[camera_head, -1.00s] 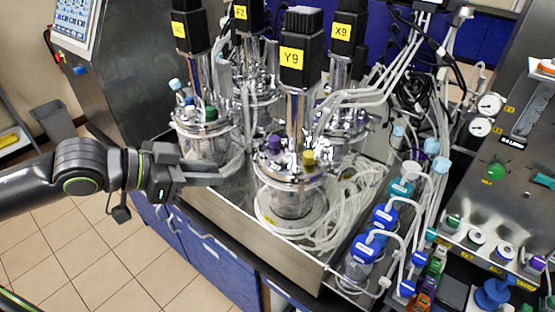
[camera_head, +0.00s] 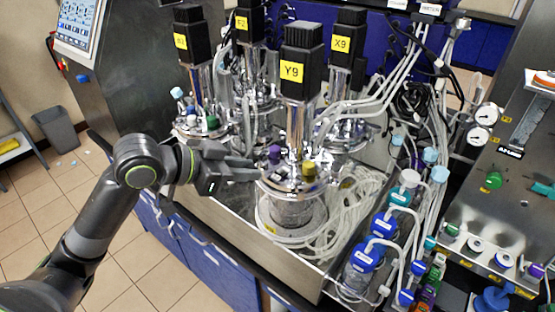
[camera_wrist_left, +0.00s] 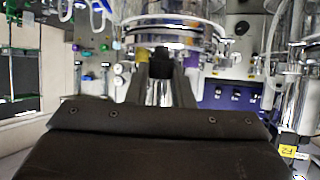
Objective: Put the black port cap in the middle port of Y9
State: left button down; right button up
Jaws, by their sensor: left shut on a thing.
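The bioreactor Y9 (camera_head: 291,205) stands at the front with a black motor head and a yellow Y9 label (camera_head: 291,71). Its steel lid (camera_head: 290,182) carries a purple cap (camera_head: 274,153) and a yellow-olive cap (camera_head: 309,171). My left gripper (camera_head: 252,169) reaches in from the left, with its fingertips at the left edge of this lid. In the left wrist view the fingers are shut on the small black port cap (camera_wrist_left: 160,55), in front of a shiny lid rim. The head view does not show the cap clearly. The middle port cannot be made out. My right gripper is not in view.
Another bioreactor with a green cap (camera_head: 212,122) stands behind my left gripper, and X9 (camera_head: 342,45) stands behind Y9. Pale tubing (camera_head: 350,205) coils right of Y9. Blue-capped bottles (camera_head: 367,254) stand at the front right.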

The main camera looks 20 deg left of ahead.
aim_at(265, 184)
pick_arm(q)
jog(key=shift+w+d+p, duration=0.5)
jog(key=shift+w+d, duration=1.05)
jog(key=shift+w+d+f+p, duration=0.2)
jog(key=shift+w+d+p, duration=0.2)
jog(key=shift+w+d, duration=0.2)
jog(key=shift+w+d+f+p, duration=0.15)
jog(key=shift+w+d+p, duration=0.3)
jog(key=shift+w, duration=0.15)
jog(key=shift+f, duration=0.3)
jog(key=shift+s+a+f, duration=0.1)
jog(key=shift+s+a, duration=0.05)
jog(key=shift+f, duration=0.2)
jog(key=c, duration=1.3)
grip_release()
jog(key=shift+c, duration=0.2)
jog(key=shift+o, duration=0.4)
jog(key=shift+r, duration=0.2)
